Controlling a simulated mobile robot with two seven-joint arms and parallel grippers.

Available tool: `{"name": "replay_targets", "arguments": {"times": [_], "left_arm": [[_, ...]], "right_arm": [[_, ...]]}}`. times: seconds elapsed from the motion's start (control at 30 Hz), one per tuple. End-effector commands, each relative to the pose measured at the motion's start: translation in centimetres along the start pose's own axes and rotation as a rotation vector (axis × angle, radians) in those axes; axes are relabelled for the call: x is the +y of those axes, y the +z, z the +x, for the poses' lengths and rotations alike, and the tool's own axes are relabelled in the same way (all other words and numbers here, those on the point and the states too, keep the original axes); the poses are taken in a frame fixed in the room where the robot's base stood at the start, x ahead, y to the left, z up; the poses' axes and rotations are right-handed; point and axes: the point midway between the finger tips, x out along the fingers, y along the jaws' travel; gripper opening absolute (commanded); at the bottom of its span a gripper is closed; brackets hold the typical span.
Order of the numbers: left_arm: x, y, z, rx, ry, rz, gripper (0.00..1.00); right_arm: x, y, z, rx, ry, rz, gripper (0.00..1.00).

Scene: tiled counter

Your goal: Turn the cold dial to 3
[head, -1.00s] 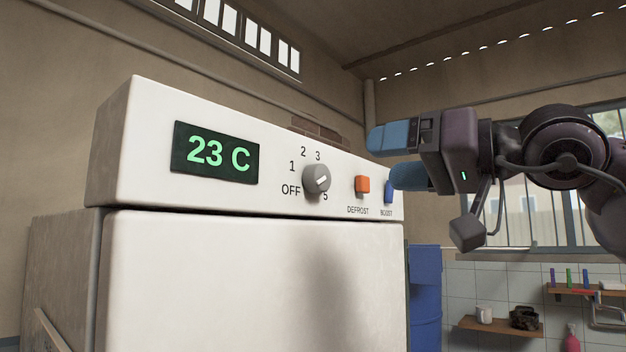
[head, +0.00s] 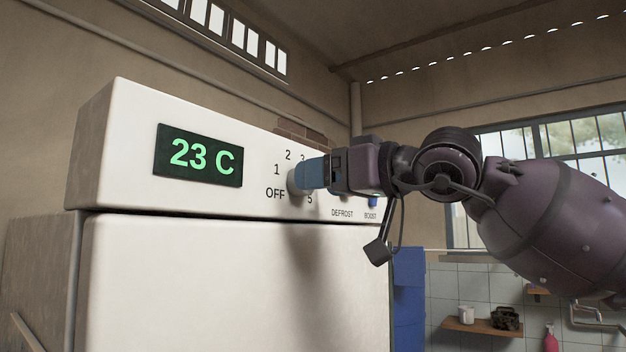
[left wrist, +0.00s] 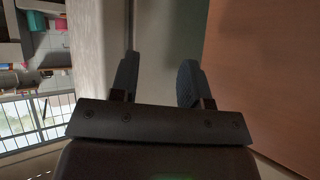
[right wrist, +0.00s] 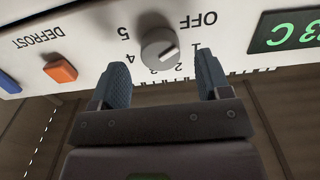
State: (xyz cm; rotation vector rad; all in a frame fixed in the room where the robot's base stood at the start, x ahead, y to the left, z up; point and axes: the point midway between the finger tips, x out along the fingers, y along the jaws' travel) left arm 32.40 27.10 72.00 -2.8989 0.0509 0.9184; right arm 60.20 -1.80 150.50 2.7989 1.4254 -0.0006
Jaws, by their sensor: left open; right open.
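The grey cold dial (right wrist: 160,48) sits on the white control panel, among the labels OFF and 1 to 5. Its light pointer mark shows in the right wrist view, but I cannot tell for sure which number it indicates. My right gripper (right wrist: 164,78) is open, its two blue fingers apart with the dial between and just ahead of their tips. In the head view the right gripper (head: 308,174) covers most of the dial (head: 292,181). Contact is not clear. My left gripper (left wrist: 157,82) is open and empty in the left wrist view, and out of the head view.
A green display (head: 199,156) reads 23 C left of the dial. An orange DEFROST button (right wrist: 61,71) and a blue BOOST button (head: 373,201) sit along the same panel. A wall shelf (head: 483,328) stands at the right.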

Motion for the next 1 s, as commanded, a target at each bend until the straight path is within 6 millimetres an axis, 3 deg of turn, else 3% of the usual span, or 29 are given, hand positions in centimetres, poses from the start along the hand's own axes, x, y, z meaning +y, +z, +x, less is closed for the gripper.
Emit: {"name": "replay_targets", "arguments": {"times": [0.2, 0.57, 0.87, 1.0], "left_arm": [[0.0, 0.0, 0.0, 0.000, 0.000, 0.000, 0.43], [0.0, 0.2, -0.1, -0.004, -0.001, -0.001, 0.43], [0.1, 0.4, -0.2, -0.009, -0.002, -0.005, 0.43], [0.1, 0.4, -0.2, -0.009, -0.002, -0.006, 0.43]], "right_arm": [[0.0, 0.0, 1.9, 0.000, 0.000, 0.001, 0.70], [0.0, 0.0, 2.3, 0.000, 0.000, 0.000, 0.70], [0.0, 0.0, 2.3, 0.000, 0.000, 0.001, 0.24], [0.0, 0.0, 2.3, 0.000, 0.000, 0.005, 0.22]]}}
